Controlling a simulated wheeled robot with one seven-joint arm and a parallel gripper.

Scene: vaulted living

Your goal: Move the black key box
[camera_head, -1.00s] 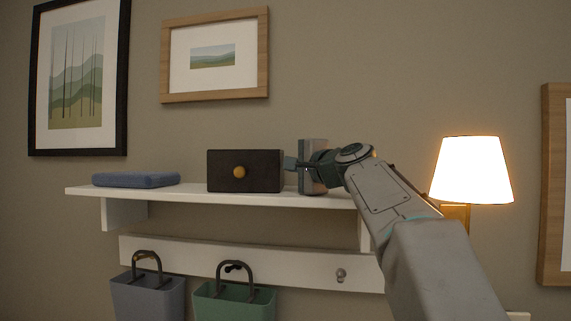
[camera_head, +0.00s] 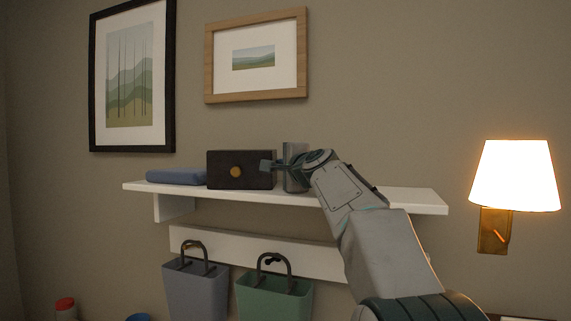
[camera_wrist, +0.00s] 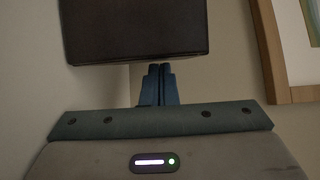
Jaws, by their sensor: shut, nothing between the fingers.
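The black key box (camera_head: 222,163), a dark box with a round golden knob (camera_head: 236,171), stands upright on the white wall shelf (camera_head: 345,200). It is left of the shelf's middle, close beside a flat blue item. My gripper (camera_head: 266,166) is at the box's right end, its fingertips overlapping that end in the head view. In the wrist view the box (camera_wrist: 135,28) fills the top, and my gripper's fingers (camera_wrist: 158,75) are together just below its edge, with nothing between them. I cannot tell whether they touch the box.
The flat blue item (camera_head: 176,177) lies at the shelf's left end. The shelf's right part is bare. A blue-grey bag (camera_head: 195,290) and a green bag (camera_head: 272,298) hang below. A lit wall lamp (camera_head: 515,178) is at right; framed pictures (camera_head: 256,97) hang above.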

